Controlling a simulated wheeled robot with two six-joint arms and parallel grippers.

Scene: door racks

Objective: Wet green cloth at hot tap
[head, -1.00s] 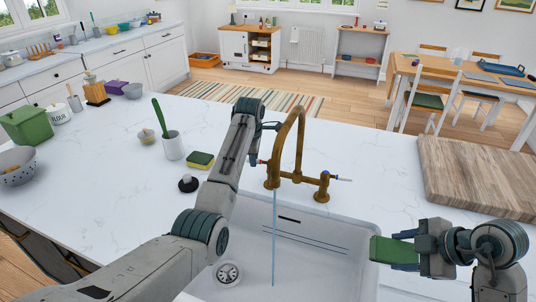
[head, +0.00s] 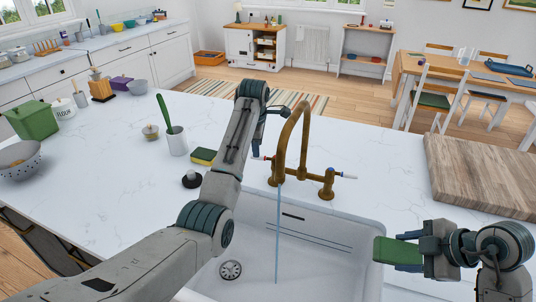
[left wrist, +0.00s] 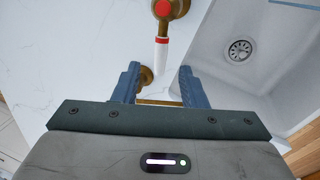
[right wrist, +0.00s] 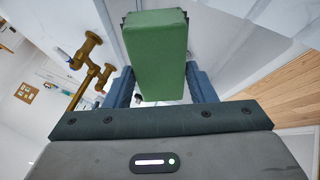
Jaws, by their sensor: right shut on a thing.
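The brass tap (head: 304,145) stands behind the white sink (head: 340,270). A thin stream of water (head: 277,235) runs from its spout into the sink. The hot tap handle (left wrist: 162,52), white with a red band, shows in the left wrist view, pointing between my left gripper's fingers. My left gripper (head: 260,140) is open beside that handle, with a gap on both sides. My right gripper (head: 408,250) is shut on the folded green cloth (head: 390,251), over the sink's right edge and apart from the water. The cloth also fills the upper middle of the right wrist view (right wrist: 155,50).
A wooden board (head: 485,175) lies right of the sink. A sponge (head: 203,156), a black stopper (head: 192,179) and a white pot with a green brush (head: 177,142) stand to the left. The blue-marked tap handle (head: 346,175) sticks out right of the spout.

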